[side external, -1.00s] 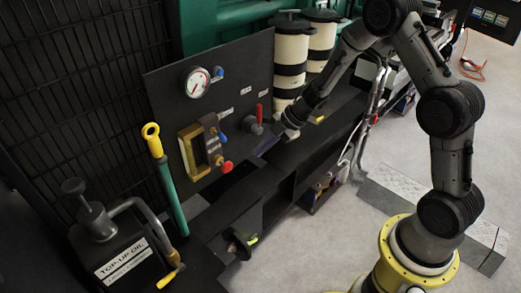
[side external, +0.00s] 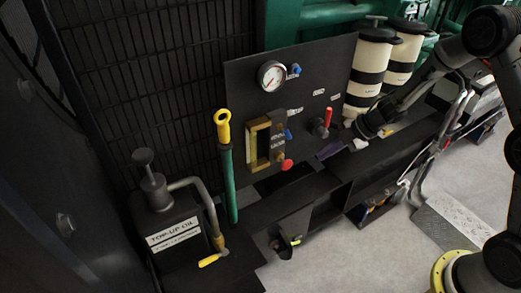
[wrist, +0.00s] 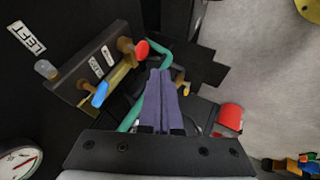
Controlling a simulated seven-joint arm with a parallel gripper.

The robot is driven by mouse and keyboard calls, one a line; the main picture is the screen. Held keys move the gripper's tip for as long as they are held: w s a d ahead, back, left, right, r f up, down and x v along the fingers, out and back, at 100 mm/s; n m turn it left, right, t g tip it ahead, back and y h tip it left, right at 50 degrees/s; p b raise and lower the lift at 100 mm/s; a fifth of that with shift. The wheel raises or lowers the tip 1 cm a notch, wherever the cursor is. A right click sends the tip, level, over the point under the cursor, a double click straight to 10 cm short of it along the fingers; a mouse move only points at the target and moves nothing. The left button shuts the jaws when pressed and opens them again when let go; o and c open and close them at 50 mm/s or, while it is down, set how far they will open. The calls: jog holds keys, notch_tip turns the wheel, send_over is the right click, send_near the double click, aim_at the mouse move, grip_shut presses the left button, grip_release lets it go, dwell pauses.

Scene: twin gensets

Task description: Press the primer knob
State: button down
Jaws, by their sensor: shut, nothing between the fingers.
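A red round knob (side external: 287,164) sticks out from the lower end of a brass block (side external: 257,142) on the dark upright panel; I take it for the primer knob, though no label on it is legible. It also shows in the wrist view (wrist: 141,49). My gripper's purple fingers (side external: 322,155) are to the right of the knob, seemingly apart from it. In the wrist view the shut, empty fingertips (wrist: 158,72) appear just below and right of the knob. Exact depth between them is hard to judge.
The block carries a blue lever (wrist: 100,94). A red-handled valve (side external: 327,118) and a gauge (side external: 271,76) are on the panel. A green pole with a yellow loop (side external: 224,125) stands left, beside the oil can (side external: 172,217). A red cylinder (wrist: 231,116) shows right of my fingers.

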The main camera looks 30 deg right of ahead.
aim_at(285, 162)
jog(key=shift+s+a+r, duration=0.15)
jog(key=shift+s+r, duration=0.2)
jog(key=shift+s, duration=0.15)
jog(key=shift+s+a+r, duration=0.15)
jog(key=shift+s+r, duration=0.15)
jog(key=shift+s, duration=0.2)
jog(key=w+a+f, duration=0.4)
jog(key=w+f, duration=0.4)
jog(key=shift+a+f, duration=0.2)
jog(key=shift+f, duration=0.05)
jog(key=shift+w, duration=0.1)
jog(key=shift+w, duration=1.3)
